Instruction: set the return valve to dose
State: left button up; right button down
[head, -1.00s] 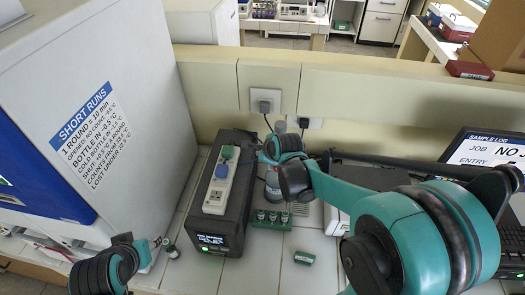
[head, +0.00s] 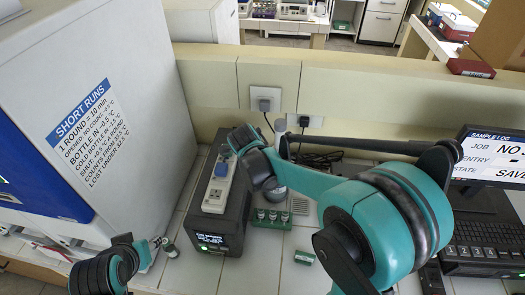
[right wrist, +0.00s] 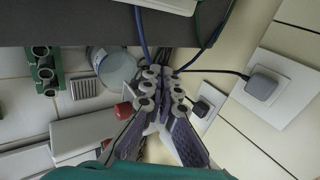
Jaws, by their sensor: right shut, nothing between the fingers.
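I cannot make out a return valve with certainty in either view. The right wrist view shows a small red knob-like part (right wrist: 123,110) close to my fingers, and it may belong to a fitting. My right gripper (right wrist: 164,78) is shut and empty, its fingertips beside the dark box and its cables. In the head view its wrist hides the fingers above the box's back right corner.
The dark box (head: 233,225) carries a white power strip (head: 217,192) with a blue plug. A green vial rack (head: 270,224), a small green block (head: 304,257) and a round grey-topped vessel (right wrist: 112,66) stand nearby. Wall sockets (head: 266,99) with cables are behind. The white incubator (head: 120,60) stands left.

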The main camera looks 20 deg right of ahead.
jog(key=h, duration=0.1)
jog(key=f+n+g+h+b, duration=0.1)
jog(key=a+f+h+b, duration=0.1)
jog(key=shift+w+h, duration=0.25)
jog(key=shift+h, duration=0.05)
jog(key=shift+s+d+r, duration=0.15)
jog(key=shift+d, duration=0.1)
jog(key=shift+s+d+r, duration=0.25)
jog(key=shift+d, duration=0.3)
